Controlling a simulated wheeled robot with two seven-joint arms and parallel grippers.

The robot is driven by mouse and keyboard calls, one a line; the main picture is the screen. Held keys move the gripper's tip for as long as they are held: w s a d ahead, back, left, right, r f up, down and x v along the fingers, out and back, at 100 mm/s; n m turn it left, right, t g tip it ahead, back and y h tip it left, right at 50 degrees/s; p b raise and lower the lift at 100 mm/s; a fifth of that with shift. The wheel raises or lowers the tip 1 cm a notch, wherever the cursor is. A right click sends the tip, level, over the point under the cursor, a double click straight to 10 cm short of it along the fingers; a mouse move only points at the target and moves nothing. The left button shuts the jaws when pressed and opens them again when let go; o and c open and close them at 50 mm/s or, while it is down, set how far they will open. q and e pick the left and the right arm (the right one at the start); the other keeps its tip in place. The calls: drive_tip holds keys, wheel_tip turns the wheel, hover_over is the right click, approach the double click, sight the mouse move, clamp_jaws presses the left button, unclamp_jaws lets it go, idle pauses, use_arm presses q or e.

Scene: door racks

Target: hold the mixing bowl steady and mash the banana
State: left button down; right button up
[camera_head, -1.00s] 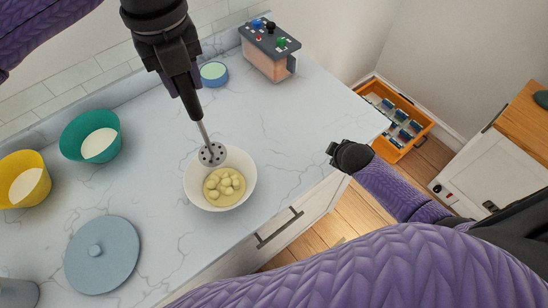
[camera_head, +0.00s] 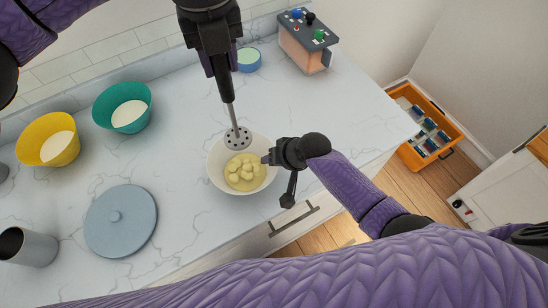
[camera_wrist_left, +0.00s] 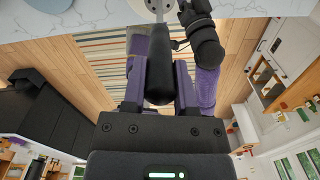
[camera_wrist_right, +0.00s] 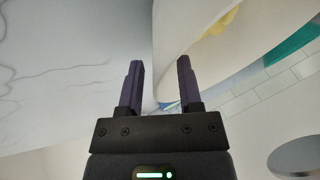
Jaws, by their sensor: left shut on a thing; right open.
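The white mixing bowl (camera_head: 216,178) stands on the counter with several pale banana chunks (camera_head: 246,174) in it. My left gripper (camera_head: 224,88) is shut on the dark handle of a masher (camera_head: 238,137), whose perforated metal head hangs over the far part of the bowl, above the chunks. The handle also shows between the fingers in the left wrist view (camera_wrist_left: 158,80). My right gripper (camera_head: 272,158) is open at the bowl's right rim. In the right wrist view its fingers (camera_wrist_right: 158,85) stand apart with the bowl's edge (camera_wrist_right: 170,45) between them; I cannot tell whether they touch it.
A teal bowl (camera_head: 105,111) and a yellow bowl (camera_head: 30,146) stand at left. A small blue container (camera_head: 249,62) and a box with buttons (camera_head: 300,45) are behind.

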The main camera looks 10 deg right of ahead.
drive_tip(key=shift+w+a+f, duration=0.15)
drive_tip(key=shift+w+f, duration=0.05)
drive_tip(key=shift+f, duration=0.2)
clamp_jaws()
idle(1.2)
